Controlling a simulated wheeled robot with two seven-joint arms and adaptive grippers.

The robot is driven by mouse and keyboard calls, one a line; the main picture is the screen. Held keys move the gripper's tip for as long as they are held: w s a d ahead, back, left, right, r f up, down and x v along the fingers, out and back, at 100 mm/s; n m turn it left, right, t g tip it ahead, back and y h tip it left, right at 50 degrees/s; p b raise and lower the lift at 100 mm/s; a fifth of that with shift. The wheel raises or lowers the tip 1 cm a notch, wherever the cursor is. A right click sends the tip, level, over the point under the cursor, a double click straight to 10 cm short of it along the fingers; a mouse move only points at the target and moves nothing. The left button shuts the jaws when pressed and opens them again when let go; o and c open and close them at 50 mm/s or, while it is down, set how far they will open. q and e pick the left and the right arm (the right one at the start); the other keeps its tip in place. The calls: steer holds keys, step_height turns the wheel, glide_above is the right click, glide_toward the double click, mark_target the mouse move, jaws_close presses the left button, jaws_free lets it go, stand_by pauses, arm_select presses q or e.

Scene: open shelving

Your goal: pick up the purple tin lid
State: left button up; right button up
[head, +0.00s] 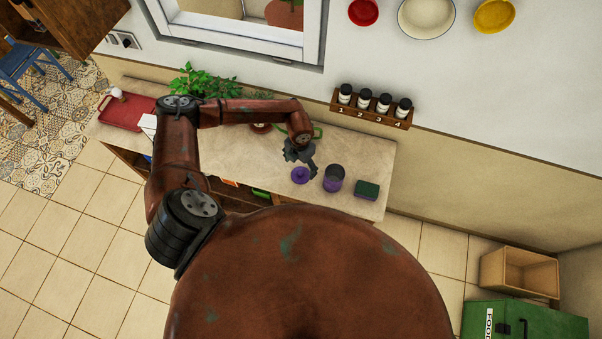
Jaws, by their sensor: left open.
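The purple tin lid (300,175) lies on the counter, left of the open purple tin (333,178). My left gripper (304,163) is open and empty just above and behind the lid in the picture, with its fingers close to the lid's far edge. I cannot tell whether they touch it. The tin stands upright without a lid on it. My right gripper is not in view.
A dark green box (367,190) stands right of the tin. A leafy plant (205,82) and a red tray (126,112) are at the counter's left. A spice rack (371,110) hangs on the wall behind. The counter (372,152) is bare behind the tin.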

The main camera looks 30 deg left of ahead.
mark_target(300, 173)
arm_select(q)
steer(key=f, duration=0.1)
steer(key=f+p, duration=0.1)
steer(key=f, duration=0.1)
steer(key=shift+s+d+f, duration=0.1)
steer(key=shift+d+f, duration=0.1)
steer(key=shift+f, duration=0.65)
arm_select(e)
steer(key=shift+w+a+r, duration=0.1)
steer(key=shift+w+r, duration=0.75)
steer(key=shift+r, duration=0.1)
arm_select(q)
steer(key=shift+c, duration=0.7)
steer(key=c, duration=0.5)
steer(key=shift+s, duration=0.1)
steer(key=c, duration=1.1)
jaws_close()
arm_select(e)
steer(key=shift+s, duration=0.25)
arm_select(q)
steer(key=shift+r, duration=0.1)
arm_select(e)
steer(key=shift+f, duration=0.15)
